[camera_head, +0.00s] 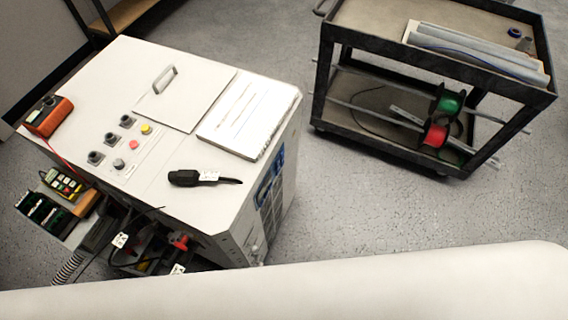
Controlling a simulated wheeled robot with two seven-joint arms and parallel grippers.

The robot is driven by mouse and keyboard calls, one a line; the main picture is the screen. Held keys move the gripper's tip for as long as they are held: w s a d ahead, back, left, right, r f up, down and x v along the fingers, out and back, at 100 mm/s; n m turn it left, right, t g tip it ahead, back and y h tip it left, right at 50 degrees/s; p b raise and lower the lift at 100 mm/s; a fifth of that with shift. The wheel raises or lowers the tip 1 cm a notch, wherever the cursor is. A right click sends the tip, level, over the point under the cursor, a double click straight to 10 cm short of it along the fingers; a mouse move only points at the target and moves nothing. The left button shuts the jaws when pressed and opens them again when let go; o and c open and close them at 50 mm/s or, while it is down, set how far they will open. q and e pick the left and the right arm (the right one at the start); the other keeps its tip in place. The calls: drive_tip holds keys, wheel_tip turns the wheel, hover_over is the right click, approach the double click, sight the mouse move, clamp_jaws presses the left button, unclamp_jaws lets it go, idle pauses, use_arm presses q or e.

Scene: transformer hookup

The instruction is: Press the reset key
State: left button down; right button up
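A white cabinet (165,85) stands at the left. Its top carries a control panel with several dark knobs (110,138), a yellow button (146,129), a small red button (134,144) and a grey round button (119,163). A handheld unit with coloured keys (64,183) sits at the cabinet's left front side. No label is readable, so I cannot tell which of these is the reset key. Neither of my grippers is in view. A large pale shape, probably part of my own arm, fills the bottom edge and hides what lies below.
An orange device (48,117) with a red lead, a black connector (186,178) and a white booklet (243,115) lie on the cabinet top. Cables and tags crowd its lower front. A dark cart (375,45) with pipes and spools stands at the upper right. Floor between is clear.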

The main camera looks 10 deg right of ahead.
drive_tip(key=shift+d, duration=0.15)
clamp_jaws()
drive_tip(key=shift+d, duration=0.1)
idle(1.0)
